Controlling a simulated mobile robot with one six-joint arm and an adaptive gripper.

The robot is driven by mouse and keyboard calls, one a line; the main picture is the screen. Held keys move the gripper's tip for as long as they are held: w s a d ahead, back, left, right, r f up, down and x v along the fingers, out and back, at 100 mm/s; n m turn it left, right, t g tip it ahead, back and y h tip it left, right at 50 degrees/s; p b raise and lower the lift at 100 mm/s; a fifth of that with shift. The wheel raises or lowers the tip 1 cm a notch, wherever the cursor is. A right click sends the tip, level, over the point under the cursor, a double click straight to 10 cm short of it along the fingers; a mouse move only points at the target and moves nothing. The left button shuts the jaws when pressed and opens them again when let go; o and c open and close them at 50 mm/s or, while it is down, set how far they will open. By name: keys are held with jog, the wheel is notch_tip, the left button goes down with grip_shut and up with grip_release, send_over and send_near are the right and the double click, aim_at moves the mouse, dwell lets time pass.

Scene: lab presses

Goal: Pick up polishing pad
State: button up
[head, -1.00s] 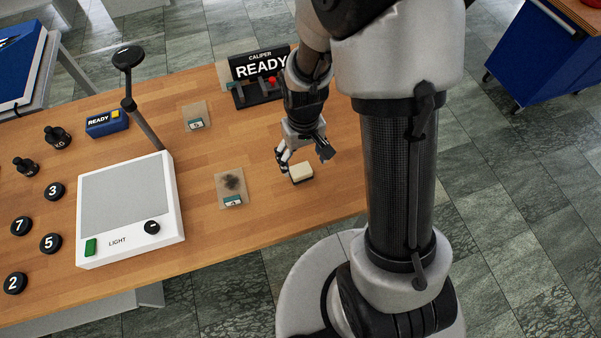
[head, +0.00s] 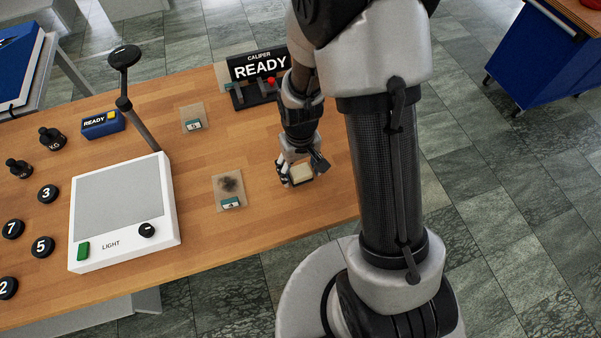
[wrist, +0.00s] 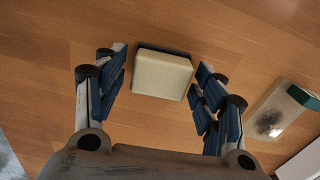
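The polishing pad (head: 301,174) is a small cream block on the wooden table, near its right end. In the wrist view the pad (wrist: 162,76) shows a cream face and a dark blue backing along its far edge. My gripper (head: 298,178) is down at the pad in the head view and partly covers it. In the wrist view my gripper (wrist: 160,84) is open, with one blue-padded finger on each side of the pad. A gap shows between the pad and the left finger; the right finger is closer to it.
A smudged sample card (head: 229,190) lies left of the pad; it also shows in the wrist view (wrist: 272,118). Another card (head: 194,117) lies farther back. The caliper stand (head: 258,78) is behind my arm. A white light box (head: 122,210) stands at left.

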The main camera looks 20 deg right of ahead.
aim_at(300, 170)
jog(key=shift+s, duration=0.1)
jog(key=c, duration=0.9)
notch_tip(300, 170, up, 20)
jog(key=p, duration=0.6)
